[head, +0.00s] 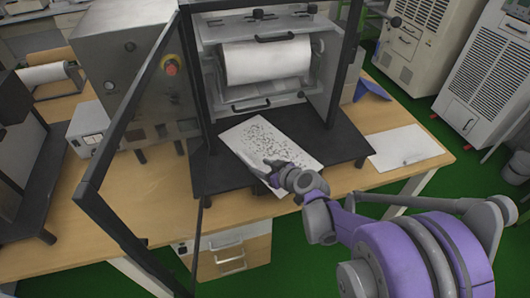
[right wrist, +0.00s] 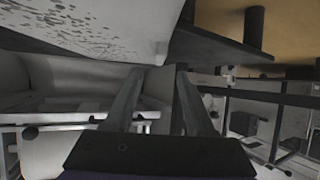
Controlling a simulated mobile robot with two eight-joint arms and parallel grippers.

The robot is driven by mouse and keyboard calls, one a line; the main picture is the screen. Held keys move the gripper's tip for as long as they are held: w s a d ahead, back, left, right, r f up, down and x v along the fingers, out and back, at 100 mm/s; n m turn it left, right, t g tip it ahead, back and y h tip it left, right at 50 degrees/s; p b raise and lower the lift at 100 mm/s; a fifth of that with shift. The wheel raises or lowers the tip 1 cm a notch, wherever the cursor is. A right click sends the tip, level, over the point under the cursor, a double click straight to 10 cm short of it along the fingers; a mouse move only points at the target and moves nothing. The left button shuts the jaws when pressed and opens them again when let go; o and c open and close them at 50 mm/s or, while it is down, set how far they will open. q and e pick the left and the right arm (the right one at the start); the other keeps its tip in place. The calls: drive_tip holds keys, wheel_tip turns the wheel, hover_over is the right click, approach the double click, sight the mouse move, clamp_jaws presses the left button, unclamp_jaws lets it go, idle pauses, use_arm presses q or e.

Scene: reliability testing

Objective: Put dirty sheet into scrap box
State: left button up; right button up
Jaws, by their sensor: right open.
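The dirty sheet (head: 268,143), white with dark specks, lies on the black base plate of the machine, its near end reaching the plate's front edge. My right gripper (head: 274,168) is at that near end. In the right wrist view the speckled sheet (right wrist: 95,28) fills the upper left, and the open fingers (right wrist: 158,72) point toward its edge. I cannot tell whether the edge lies between them. My left gripper is not in view. No scrap box can be made out with certainty.
The machine's black open door frame (head: 98,172) stands at the left. A white roll (head: 265,62) is mounted behind the sheet. A clean white sheet (head: 405,147) lies on the wooden table (head: 340,183) at right. A drawer unit (head: 235,262) stands below.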

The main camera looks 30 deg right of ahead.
sight(248, 160)
drive_tip(key=x, duration=0.7)
drive_tip(key=shift+w, duration=0.45)
drive_tip(key=shift+r, duration=0.1)
drive_tip(key=shift+s, duration=0.1)
drive_tip(key=shift+c, duration=0.2)
clamp_jaws()
